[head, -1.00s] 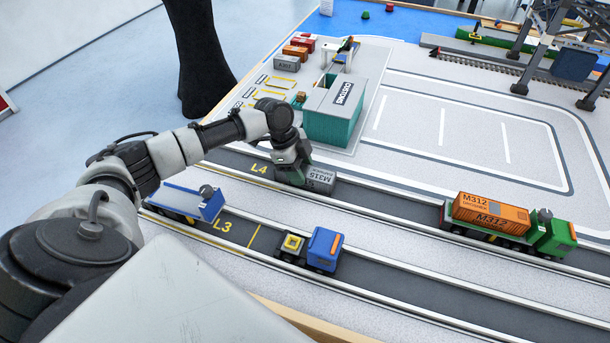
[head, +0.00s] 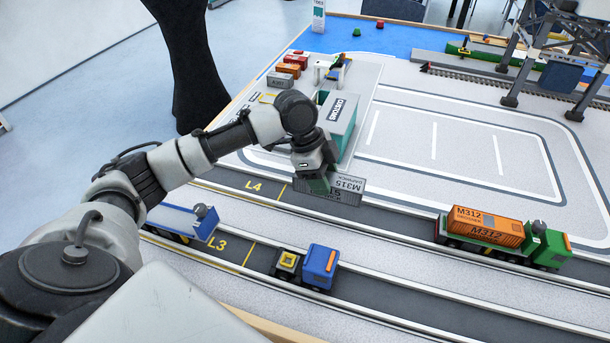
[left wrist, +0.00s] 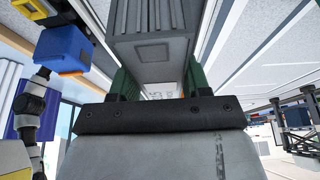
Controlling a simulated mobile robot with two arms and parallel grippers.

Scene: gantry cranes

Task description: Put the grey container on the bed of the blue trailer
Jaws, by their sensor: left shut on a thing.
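The grey container (head: 345,190), marked M315, is held by my left gripper (head: 318,182), which is shut on it from above. In the left wrist view the grey container (left wrist: 152,50) sits between the two green fingers (left wrist: 157,84). In the head view it looms over lane L4 beside the customs building; a gap under it is hard to judge. The blue trailer (head: 178,221) stands at the left on lane L3, partly hidden behind my left arm. My right gripper is not in view.
A blue truck cab (head: 320,266) with a yellow-marked rear stands on L3, right of the trailer and apart from it. A green truck (head: 545,245) carries an orange container (head: 487,226) on the right. The teal-walled customs building (head: 341,122) stands behind my gripper. The lane between them is clear.

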